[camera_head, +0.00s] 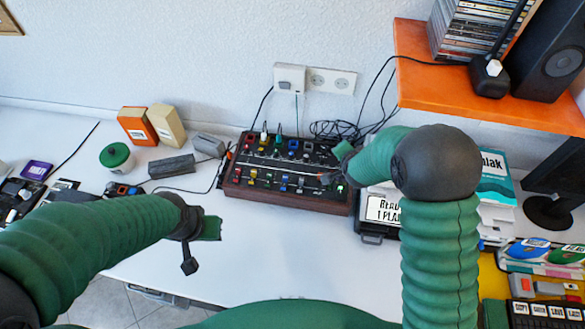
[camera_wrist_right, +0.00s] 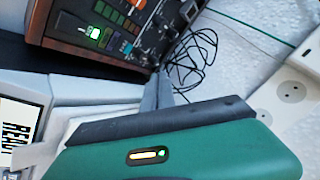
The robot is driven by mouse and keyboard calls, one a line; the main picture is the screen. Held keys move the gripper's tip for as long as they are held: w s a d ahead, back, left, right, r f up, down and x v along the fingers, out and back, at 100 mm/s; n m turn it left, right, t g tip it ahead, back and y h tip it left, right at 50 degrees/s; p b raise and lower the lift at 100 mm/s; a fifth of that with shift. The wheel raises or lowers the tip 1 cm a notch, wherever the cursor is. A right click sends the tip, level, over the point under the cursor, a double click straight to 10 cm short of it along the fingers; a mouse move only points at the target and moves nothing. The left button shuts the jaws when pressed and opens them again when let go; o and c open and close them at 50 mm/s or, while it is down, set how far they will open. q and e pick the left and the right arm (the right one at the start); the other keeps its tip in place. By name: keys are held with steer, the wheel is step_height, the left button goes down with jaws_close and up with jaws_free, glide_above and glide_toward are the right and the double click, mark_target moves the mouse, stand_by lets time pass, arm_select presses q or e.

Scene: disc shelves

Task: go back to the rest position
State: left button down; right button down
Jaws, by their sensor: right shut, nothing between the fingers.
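My right arm rises from the lower right in the head view and bends left at its dark joint. Its gripper (camera_head: 326,178) points toward the right end of the mixer-like console (camera_head: 290,205). In the right wrist view, the narrow grey fingers of this gripper (camera_wrist_right: 158,90) are shut and empty, close to the console's edge. My left arm comes in from the left. Its gripper (camera_head: 209,228) is over the white desk, left of the console; its fingers do not show clearly.
A case labelled READY (camera_head: 383,210) lies right of the console. An orange shelf (camera_head: 470,95) with discs and a speaker (camera_head: 555,60) overhangs the right side. Black cables (camera_head: 340,130) lie behind the console. The desk front between the arms is clear.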

steer(key=shift+r, duration=0.1)
stand_by(0.3)
steer(key=s+r+n+g, duration=0.1)
steer(key=s+n+g, duration=0.1)
steer(key=s, duration=0.6)
steer(key=s+d+r+n+g, duration=0.1)
steer(key=s+n, duration=0.3)
steer(key=s, duration=0.4)
steer(key=s+d+r+n+g+y, duration=0.1)
steer(key=s+r+n+g, duration=0.1)
steer(key=s, duration=0.6)
steer(key=shift+s+r+n+g, duration=0.2)
steer(key=shift+n+g, duration=0.3)
steer(key=shift+n, duration=0.3)
steer(key=shift+s+d, duration=0.1)
